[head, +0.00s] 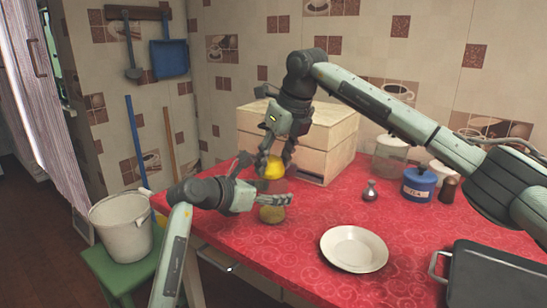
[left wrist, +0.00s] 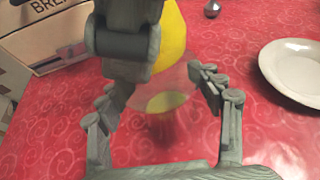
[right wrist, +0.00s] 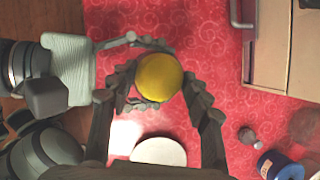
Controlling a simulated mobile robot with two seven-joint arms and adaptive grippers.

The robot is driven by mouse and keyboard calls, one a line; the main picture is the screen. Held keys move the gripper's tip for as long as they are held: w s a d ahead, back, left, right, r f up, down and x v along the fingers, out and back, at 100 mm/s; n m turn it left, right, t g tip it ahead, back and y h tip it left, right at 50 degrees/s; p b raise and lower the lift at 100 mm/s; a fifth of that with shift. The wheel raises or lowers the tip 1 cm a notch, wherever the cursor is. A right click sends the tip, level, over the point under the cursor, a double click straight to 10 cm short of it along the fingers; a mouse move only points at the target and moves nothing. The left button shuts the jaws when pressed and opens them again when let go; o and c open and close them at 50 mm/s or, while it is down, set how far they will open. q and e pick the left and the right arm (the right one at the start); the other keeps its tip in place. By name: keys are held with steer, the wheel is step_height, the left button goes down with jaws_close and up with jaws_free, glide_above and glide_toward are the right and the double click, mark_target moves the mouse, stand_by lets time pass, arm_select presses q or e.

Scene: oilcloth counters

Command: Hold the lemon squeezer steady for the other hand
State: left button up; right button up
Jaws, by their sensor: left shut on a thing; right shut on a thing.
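The lemon squeezer (head: 272,214) is a see-through, yellowish piece standing on the red cloth near the table's left edge. My left gripper (head: 282,200) is shut around it from the side. In the left wrist view the clear squeezer (left wrist: 165,104) shows between the two fingers, with yellow visible through it. A yellow lemon (head: 271,169) is directly above the squeezer. My right gripper (head: 276,160) comes down from above and is shut on the lemon. The right wrist view shows the lemon (right wrist: 159,77) between the fingers; it hides the squeezer below.
A wooden bread box (head: 270,140) stands behind the grippers. A white plate (head: 354,249) lies to the right, with a small silver piece (head: 370,191) behind it. A glass jar (head: 390,158), blue canister (head: 419,184) and black pan (head: 490,275) are farther right. A bucket (head: 122,228) stands left.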

steer(key=shift+f, duration=0.2)
steer(key=shift+r, duration=0.15)
steer(key=shift+r, duration=0.9)
steer(key=shift+r, duration=0.35)
steer(key=shift+f, duration=0.45)
steer(key=shift+f, duration=0.95)
steer(key=shift+r, duration=0.1)
steer(key=shift+r, duration=0.95)
